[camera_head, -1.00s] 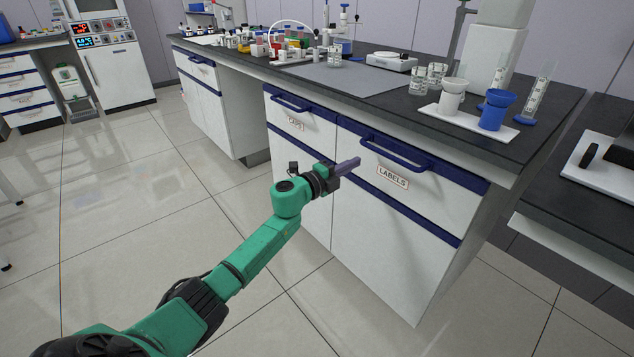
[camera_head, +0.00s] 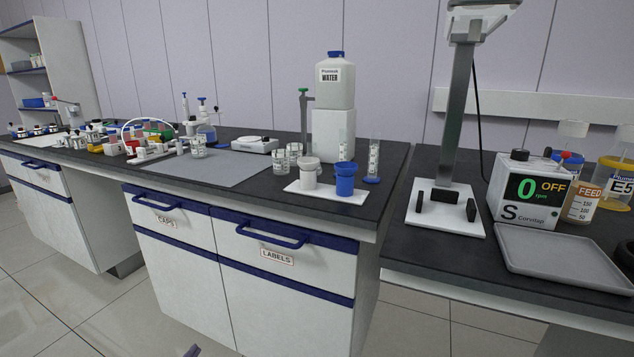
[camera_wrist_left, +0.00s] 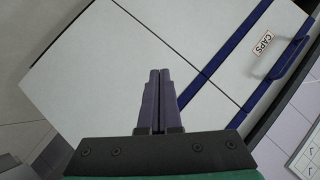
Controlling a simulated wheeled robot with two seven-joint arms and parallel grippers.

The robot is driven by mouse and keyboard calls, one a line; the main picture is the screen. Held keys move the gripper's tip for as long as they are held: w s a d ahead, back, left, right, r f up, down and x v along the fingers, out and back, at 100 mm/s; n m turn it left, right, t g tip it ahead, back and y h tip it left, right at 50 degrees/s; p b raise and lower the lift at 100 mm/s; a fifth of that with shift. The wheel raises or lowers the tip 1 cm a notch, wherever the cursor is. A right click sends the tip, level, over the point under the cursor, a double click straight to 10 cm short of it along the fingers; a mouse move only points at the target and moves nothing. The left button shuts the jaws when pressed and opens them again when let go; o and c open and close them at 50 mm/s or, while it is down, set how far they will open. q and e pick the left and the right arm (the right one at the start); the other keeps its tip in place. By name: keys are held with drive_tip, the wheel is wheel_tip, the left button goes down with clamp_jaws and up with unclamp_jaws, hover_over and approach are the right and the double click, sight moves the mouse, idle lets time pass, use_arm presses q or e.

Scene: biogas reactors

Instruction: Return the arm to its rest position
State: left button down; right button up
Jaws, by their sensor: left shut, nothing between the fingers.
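The rest of my left arm is out of that view. In the left wrist view its two purple fingers (camera_wrist_left: 159,73) lie side by side, shut, with nothing between them. They point toward the white cabinet front (camera_wrist_left: 120,65), and I cannot tell the exact gap. My right gripper is in neither view.
The cabinet has a CAPS drawer (camera_head: 166,220) and a LABELS drawer (camera_head: 277,256), both closed, with blue handles. The dark bench top (camera_head: 395,165) above holds glassware and a white tray (camera_head: 325,196). Right stand a stirrer (camera_head: 530,190) and a grey tray (camera_head: 560,255). Floor is clear at left.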

use_arm(q)
drive_tip(key=s+d+f+n+g+h, duration=0.1)
drive_tip(key=s+d+f+n+g, duration=0.3)
drive_tip(key=s+f, duration=0.6)
drive_tip(key=s+d+f+n+g+h, duration=0.15)
drive_tip(key=s+d+f+g, duration=0.45)
drive_tip(key=s, duration=0.7)
drive_tip(key=s+a+r+g+p, duration=0.1)
drive_tip(key=s+a+p, duration=0.1)
drive_tip(key=s+p, duration=0.7)
drive_tip(key=s+a+r+p, duration=0.1)
drive_tip(key=s+a+p, duration=0.2)
drive_tip(key=s+p, duration=0.6)
drive_tip(key=p, duration=0.8)
drive_tip(key=shift+r+g+y, duration=0.35)
drive_tip(key=shift+g, duration=0.05)
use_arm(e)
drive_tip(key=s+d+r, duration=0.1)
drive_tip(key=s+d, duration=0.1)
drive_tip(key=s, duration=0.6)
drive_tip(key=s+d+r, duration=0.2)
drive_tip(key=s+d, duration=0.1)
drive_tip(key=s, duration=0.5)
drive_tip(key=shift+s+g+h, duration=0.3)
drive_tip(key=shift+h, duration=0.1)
use_arm(q)
drive_tip(key=shift+a+n, duration=0.1)
drive_tip(key=shift+n, duration=0.15)
